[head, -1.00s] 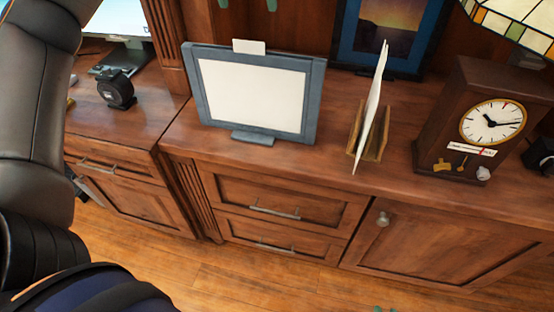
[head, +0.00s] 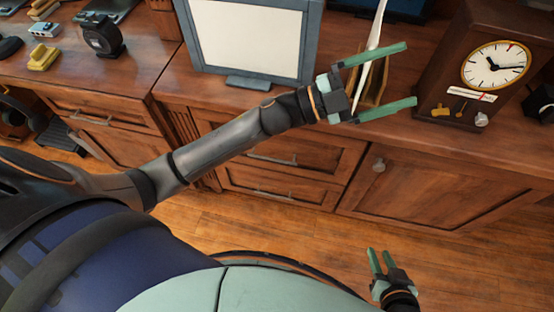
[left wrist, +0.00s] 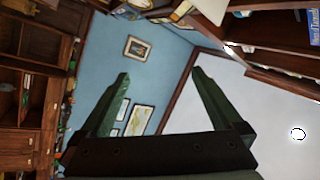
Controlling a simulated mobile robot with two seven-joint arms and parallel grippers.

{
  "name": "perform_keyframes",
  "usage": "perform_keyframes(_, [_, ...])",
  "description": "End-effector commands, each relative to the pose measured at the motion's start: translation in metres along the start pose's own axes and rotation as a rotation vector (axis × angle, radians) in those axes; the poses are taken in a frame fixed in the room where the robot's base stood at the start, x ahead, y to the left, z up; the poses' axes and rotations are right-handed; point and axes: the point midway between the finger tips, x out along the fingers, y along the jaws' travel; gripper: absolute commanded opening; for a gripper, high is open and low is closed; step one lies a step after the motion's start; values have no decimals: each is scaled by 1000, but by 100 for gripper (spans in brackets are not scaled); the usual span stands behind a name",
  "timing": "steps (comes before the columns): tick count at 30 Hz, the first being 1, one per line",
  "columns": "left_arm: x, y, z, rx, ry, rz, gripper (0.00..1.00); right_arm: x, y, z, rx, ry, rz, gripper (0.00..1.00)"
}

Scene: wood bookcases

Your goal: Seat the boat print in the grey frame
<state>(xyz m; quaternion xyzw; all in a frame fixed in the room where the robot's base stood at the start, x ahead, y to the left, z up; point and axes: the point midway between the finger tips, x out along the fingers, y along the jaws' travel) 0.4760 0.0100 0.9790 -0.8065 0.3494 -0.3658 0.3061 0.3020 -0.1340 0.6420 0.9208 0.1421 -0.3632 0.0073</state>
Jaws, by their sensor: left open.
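The grey frame (head: 313,45) stands on the cabinet top, its front a blank white panel; its top is cut off in the head view. A thin white sheet (head: 376,28), seen nearly edge-on, stands in a small wooden holder (head: 383,85) to its right. It may be the boat print, but no picture shows on it. My left gripper (head: 412,75) is open, with its fingers pointing right, and overlaps the holder in the head view; contact cannot be told. In the left wrist view (left wrist: 160,76) nothing is between its fingers. My right gripper (head: 379,252) is low, in front of the cabinet, open and empty.
A dark wooden clock (head: 450,65) stands right of the holder. A black tape dispenser or similar object (head: 102,35) and a yellow object (head: 43,58) are on the left desk. Cabinet drawers (head: 270,155) are below the frame. The floor (head: 300,225) in front looks clear.

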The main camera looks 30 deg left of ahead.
Motion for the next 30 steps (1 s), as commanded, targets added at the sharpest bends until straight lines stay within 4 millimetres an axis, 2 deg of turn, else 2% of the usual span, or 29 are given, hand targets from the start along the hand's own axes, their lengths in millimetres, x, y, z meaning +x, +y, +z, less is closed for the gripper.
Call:
perform_keyframes(1, [-15, 9, 16, -92, -97, -59, 100, 0, 0, 0, 0, 1, 0, 33])
perform_keyframes(5, [-58, 33, 56, -285, -345, -167, 100, 0, 0, -1, 0, 2, 0, 33])
perform_keyframes(8, [-106, 68, 84, -449, -564, -225, 100, 0, 0, -1, -1, 3, 0, 33])
perform_keyframes(10, [-148, 100, 98, -575, -735, -251, 100, 0, 0, -2, -1, 4, 0, 33])
perform_keyframes(12, [-190, 134, 104, -691, -895, -260, 100, 1, 0, -3, -2, 6, 0, 33])
perform_keyframes(15, [-242, 180, 99, -835, -1089, -252, 100, 1, 0, -4, -2, 8, 0, 33])
perform_keyframes(18, [-280, 214, 87, -942, -1225, -234, 100, 1, 0, -4, -2, 8, 0, 33])
perform_keyframes(22, [-304, 236, 75, -1014, -1313, -217, 100, 1, 0, -4, -2, 8, 0, 33])
perform_keyframes(30, [-309, 240, 73, -1028, -1330, -211, 100, 1, 0, -4, -2, 8, 0, 33])
